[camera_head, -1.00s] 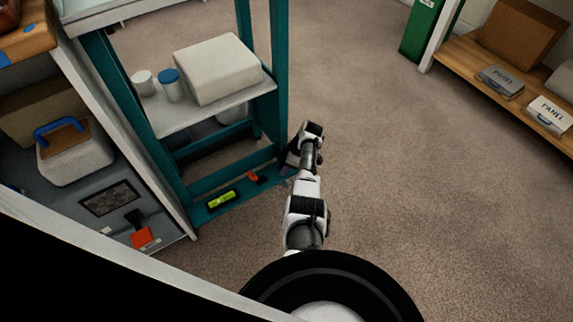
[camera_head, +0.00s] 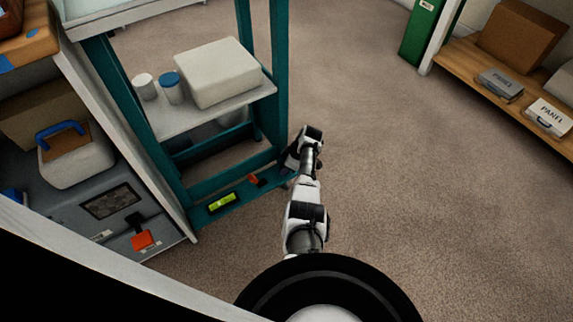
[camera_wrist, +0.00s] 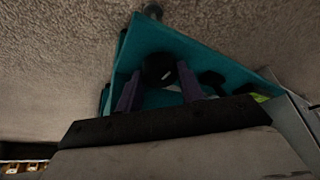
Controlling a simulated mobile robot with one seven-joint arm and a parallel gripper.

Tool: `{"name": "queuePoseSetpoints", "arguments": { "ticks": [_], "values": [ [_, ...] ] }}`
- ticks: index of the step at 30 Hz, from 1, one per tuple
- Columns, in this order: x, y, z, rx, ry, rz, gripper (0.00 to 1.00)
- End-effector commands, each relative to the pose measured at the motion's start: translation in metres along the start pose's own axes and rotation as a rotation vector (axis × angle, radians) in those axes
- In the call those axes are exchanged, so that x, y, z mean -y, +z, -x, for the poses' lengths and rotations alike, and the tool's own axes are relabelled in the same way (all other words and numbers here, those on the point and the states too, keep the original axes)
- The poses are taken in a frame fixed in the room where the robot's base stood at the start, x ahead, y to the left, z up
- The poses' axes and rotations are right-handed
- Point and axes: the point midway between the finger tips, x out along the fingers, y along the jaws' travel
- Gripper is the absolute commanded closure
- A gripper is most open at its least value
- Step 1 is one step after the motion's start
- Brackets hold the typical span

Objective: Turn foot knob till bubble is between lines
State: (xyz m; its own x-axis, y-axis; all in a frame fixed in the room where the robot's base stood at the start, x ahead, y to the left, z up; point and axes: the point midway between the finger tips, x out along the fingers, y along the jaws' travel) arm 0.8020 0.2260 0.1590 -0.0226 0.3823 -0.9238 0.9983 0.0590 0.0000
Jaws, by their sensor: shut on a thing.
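The spirit level (camera_head: 222,201) is a yellow-green bar on the low teal rail of the stand in the head view. Its bubble and lines are too small to read. A sliver of its yellow-green also shows at the right in the wrist view (camera_wrist: 262,98). In the wrist view, the round black foot knob (camera_wrist: 158,67) sits at the teal stand's corner. My gripper (camera_wrist: 160,82) has its two dark purple fingers on either side of the knob and is shut on it. In the head view, my wrist largely hides the gripper and knob.
The teal stand (camera_head: 268,100) carries a shelf with a pale block (camera_head: 217,72), a white jar (camera_head: 145,87) and a blue-lidded jar (camera_head: 171,88). A small orange-red item (camera_head: 254,180) lies on the low rail. A grey cabinet stands left. Carpet to the right is clear.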

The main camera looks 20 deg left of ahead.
Motion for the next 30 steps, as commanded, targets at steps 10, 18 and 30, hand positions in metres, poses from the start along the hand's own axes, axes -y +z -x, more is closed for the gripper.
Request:
{"name": "queuePoseSetpoints", "arguments": {
  "ticks": [10, 18, 30],
  "values": [
    [0.0034, -0.0007, 0.0020, 0.001, 0.099, -0.242, 0.85],
    [0.0048, -0.0013, 0.0013, 0.002, 0.197, -0.477, 0.85],
    [0.0059, -0.0018, -0.0003, 0.002, 0.317, -0.769, 0.85]
  ]
}}
